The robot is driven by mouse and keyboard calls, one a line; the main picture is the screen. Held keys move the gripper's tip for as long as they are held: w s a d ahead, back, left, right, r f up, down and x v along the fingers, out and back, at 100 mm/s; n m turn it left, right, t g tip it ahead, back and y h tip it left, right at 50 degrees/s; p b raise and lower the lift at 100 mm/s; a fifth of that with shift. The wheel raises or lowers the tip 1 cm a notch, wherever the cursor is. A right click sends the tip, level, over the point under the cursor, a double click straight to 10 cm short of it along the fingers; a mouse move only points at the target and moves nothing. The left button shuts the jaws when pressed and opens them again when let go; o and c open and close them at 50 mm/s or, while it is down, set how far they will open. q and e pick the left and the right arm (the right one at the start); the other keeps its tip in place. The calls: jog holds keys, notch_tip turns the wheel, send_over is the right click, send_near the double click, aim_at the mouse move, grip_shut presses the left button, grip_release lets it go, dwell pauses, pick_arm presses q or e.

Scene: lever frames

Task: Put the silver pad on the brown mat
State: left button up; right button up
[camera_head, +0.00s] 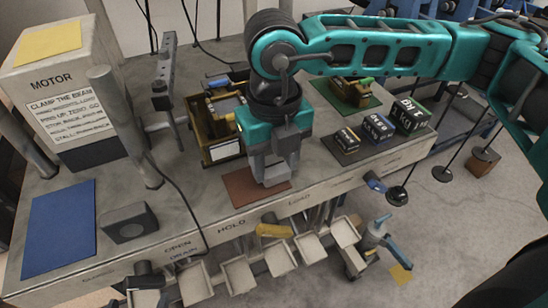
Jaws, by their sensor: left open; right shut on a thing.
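The brown mat (240,189) lies flat near the front edge of the grey bench, above the "HOLD" and "LOAD" labels. My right gripper (275,172) points down over the mat's right part. It is shut on a light grey piece, which looks like the silver pad (275,178). The fingers hide much of the pad, and I cannot tell whether it touches the mat. My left gripper is not in view.
A blue mat (58,228) and a grey block (127,222) lie left. A yellow-brown frame (215,128) stands behind the mat. Dark labelled blocks (378,127) and a green mat (345,92) are right. A post (125,125) rises left; pale trays (238,272) hang in front.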

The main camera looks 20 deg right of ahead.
aim_at(273, 168)
jog(key=shift+f, duration=0.2)
jog(key=o, duration=1.4)
jog(key=shift+c, duration=0.2)
jog(key=shift+r, duration=0.15)
notch_tip(273, 168, up, 12)
